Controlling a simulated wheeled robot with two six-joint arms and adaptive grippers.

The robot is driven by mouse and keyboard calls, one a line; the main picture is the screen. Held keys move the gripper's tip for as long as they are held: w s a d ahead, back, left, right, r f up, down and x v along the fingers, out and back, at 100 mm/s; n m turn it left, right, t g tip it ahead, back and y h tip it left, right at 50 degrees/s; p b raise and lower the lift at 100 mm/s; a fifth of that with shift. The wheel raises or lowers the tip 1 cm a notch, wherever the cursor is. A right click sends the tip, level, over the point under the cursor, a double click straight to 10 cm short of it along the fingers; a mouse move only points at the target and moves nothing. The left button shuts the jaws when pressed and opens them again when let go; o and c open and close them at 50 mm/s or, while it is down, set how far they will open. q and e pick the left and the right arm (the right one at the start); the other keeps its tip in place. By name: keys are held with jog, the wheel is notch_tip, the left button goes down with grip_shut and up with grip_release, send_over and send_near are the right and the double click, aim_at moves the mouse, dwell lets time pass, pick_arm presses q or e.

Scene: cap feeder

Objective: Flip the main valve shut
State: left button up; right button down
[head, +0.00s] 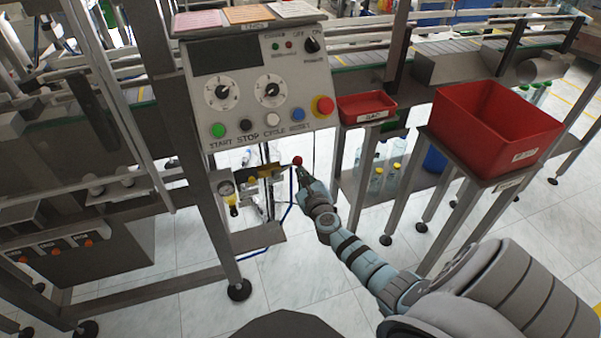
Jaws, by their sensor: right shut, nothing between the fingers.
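The main valve appears as a small brass-yellow body (265,171) on the air line below the control panel. A red ball-shaped knob (297,160) shows at its right end; I cannot make out its lever clearly. My right gripper (300,171) is shut and empty, with its tips just below the red knob. They look very close to it, and I cannot tell whether they touch. The gripper hides part of the space behind it. My left gripper is not in view.
The control panel (300,62) with buttons and dials overhangs the valve. A pressure gauge (227,188) sits left of the valve, with blue tubing (289,207) below. A red bin (497,120) and a smaller red tray (366,107) stand to the right.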

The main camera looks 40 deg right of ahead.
aim_at(298, 163)
jog(key=r+n+p, duration=0.1)
jog(key=n, duration=0.1)
jog(key=r+n+p, duration=0.2)
jog(key=a+r+n+h+p, duration=0.1)
jog(key=shift+w+r+n, duration=0.15)
jog(key=shift+w+n, duration=0.05)
jog(key=shift+n, duration=0.2)
jog(key=shift+w+a+r+n+h+p, duration=0.15)
jog(key=shift+a+r+n+p, duration=0.2)
jog(key=shift+n, duration=0.25)
jog(key=shift+a+r+n+h+p, duration=0.15)
jog(key=shift+r+n+p, duration=0.1)
jog(key=shift+n+p, duration=0.3)
jog(key=shift+w+a+r+n+p, duration=0.25)
jog(key=shift+a+r+n+p, duration=0.25)
jog(key=shift+a+n, duration=0.35)
jog(key=shift+d, duration=0.15)
